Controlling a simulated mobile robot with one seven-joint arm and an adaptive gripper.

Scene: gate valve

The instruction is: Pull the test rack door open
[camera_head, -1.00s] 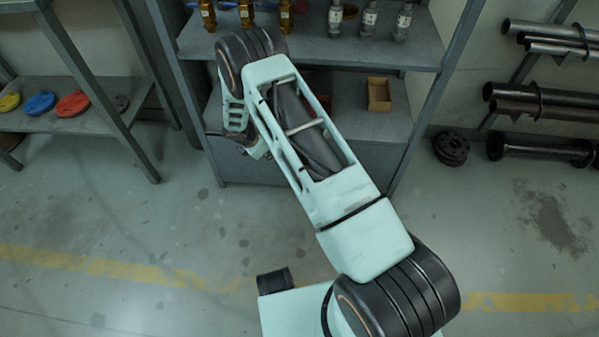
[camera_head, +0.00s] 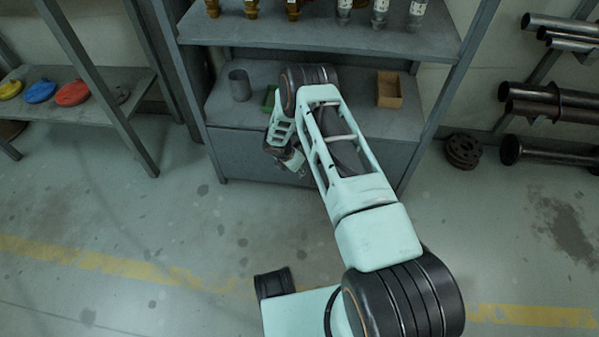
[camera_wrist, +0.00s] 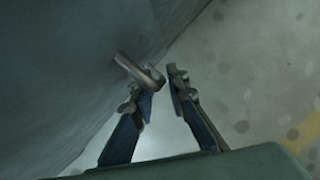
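The test rack door (camera_head: 236,155) is the grey panel under the lower shelf; it looks closed in the head view. In the wrist view the door (camera_wrist: 60,65) fills the left side as a dark grey surface. A metal bar handle (camera_wrist: 136,70) stands out from it. My gripper (camera_wrist: 165,72) has its two fingers apart with a narrow gap. The handle's near end overlaps the left fingertip; I cannot tell whether they touch. The right finger is clear of the handle. In the head view my gripper (camera_head: 292,160) is small, in front of the door, with its fingertips unclear.
The rack's upper shelf (camera_head: 330,38) holds brass and grey fittings. The lower shelf holds a grey cup (camera_head: 239,85) and a cardboard box (camera_head: 389,90). Black discs (camera_head: 462,150) lie on the floor at right. The floor (camera_head: 140,215) in front is open.

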